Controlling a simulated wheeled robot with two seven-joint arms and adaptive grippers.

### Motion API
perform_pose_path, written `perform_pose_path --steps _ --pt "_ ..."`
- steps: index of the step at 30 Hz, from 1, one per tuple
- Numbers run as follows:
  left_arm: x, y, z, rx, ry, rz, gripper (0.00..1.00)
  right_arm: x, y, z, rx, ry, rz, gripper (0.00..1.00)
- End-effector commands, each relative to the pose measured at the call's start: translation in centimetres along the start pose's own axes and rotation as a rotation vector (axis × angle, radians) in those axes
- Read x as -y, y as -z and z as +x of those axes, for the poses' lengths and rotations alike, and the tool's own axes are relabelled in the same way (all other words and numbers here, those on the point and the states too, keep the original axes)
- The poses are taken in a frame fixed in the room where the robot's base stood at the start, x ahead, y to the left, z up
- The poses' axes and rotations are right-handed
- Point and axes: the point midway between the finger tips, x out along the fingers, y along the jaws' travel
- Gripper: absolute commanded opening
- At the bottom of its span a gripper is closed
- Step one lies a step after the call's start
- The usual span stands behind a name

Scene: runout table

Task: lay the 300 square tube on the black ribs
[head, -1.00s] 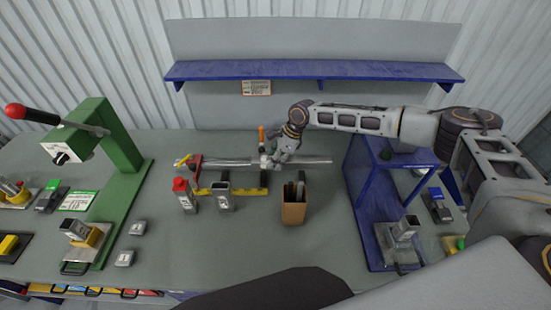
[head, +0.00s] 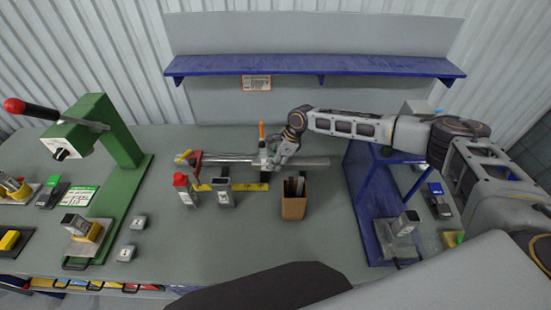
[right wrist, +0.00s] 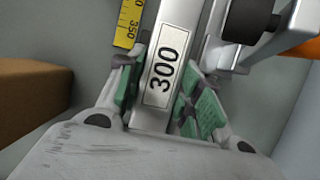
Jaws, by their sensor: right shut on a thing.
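The 300 square tube (right wrist: 160,85) is a pale metal bar with a white "300" label in the right wrist view. My right gripper (right wrist: 165,90) is shut on it, with green pads on both sides. In the head view the right gripper (head: 272,158) holds the tube (head: 315,162) crosswise near the back of the table, above the yellow rule (head: 258,187). The black ribs (head: 265,177) show only as a small dark piece below the gripper. I cannot tell whether the tube touches them. My left gripper is not in view.
A blue rack (head: 370,210) is at right.

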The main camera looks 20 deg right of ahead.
Motion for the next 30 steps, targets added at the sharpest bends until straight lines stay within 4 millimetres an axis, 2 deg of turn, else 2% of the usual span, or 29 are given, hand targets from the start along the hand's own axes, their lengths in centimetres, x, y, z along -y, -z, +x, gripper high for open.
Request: perform_pose_path --steps 12,30 --pt "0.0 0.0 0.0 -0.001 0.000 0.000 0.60 0.0 0.7 1.9 0.001 0.001 0.001 0.00" --pt "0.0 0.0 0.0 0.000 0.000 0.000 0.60 0.0 0.9 2.2 0.000 0.001 0.000 0.00"
